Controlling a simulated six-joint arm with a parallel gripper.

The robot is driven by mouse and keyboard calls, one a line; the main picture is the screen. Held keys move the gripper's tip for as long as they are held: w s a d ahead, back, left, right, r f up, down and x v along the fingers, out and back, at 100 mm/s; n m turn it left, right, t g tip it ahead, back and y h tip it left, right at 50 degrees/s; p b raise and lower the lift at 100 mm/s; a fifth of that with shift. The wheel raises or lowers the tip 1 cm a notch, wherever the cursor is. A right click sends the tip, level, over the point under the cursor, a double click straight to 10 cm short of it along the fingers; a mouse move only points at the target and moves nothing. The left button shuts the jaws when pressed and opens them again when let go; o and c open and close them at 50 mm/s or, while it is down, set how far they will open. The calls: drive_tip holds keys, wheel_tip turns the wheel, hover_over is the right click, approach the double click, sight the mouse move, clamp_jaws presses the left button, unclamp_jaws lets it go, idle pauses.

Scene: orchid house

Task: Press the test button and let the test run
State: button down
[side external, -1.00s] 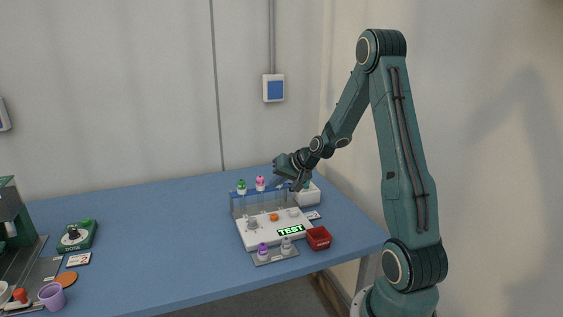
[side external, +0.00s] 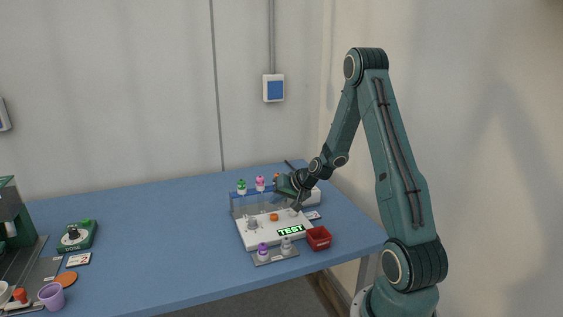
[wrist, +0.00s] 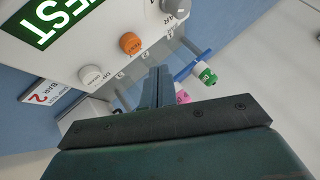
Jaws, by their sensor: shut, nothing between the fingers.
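A white panel (side external: 262,238) on the blue table carries a lit green TEST display (side external: 291,230). A grey knob (side external: 252,224), an orange button (side external: 274,217) and a white button sit in a row behind the display. In the wrist view the orange button (wrist: 130,43) and white button (wrist: 90,76) are clear of my fingers, with the grey knob (wrist: 176,7) at the top edge. I cannot read which is the test button.
A clear rack (side external: 238,205) behind the panel holds bottles with green (side external: 241,186) and pink (side external: 260,183) caps. A red bin (side external: 318,238) and a small tray (side external: 273,256) with two bottles stand in front. The table left of the panel is mostly free.

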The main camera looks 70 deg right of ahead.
sight(277, 216)
drive_tip(key=shift+f, duration=1.35)
drive_tip(key=shift+f, duration=0.9)
idle(2.4)
drive_tip(key=shift+r, duration=0.95)
drive_tip(key=shift+r, duration=0.15)
drive_tip(key=shift+r, duration=2.35)
